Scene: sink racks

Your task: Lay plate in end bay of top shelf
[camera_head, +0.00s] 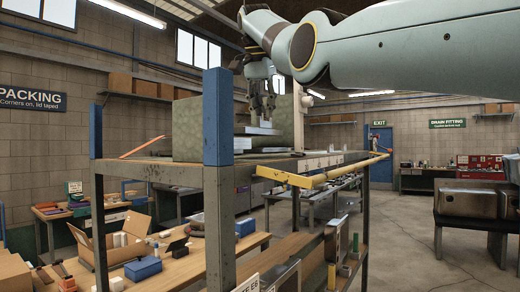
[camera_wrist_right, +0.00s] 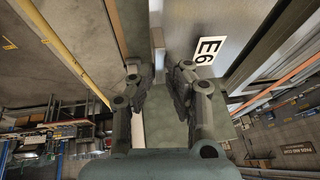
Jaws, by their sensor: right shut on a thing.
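My right gripper (camera_head: 264,118) points down over the top shelf (camera_head: 300,160) of the rack. My left gripper is not in view.
A blue-capped rack post (camera_head: 217,115) stands in front of the shelf. A yellow rail (camera_head: 320,177) runs along the shelf's right side. Below are benches with an open cardboard box (camera_head: 112,245) and a blue box (camera_head: 143,268).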

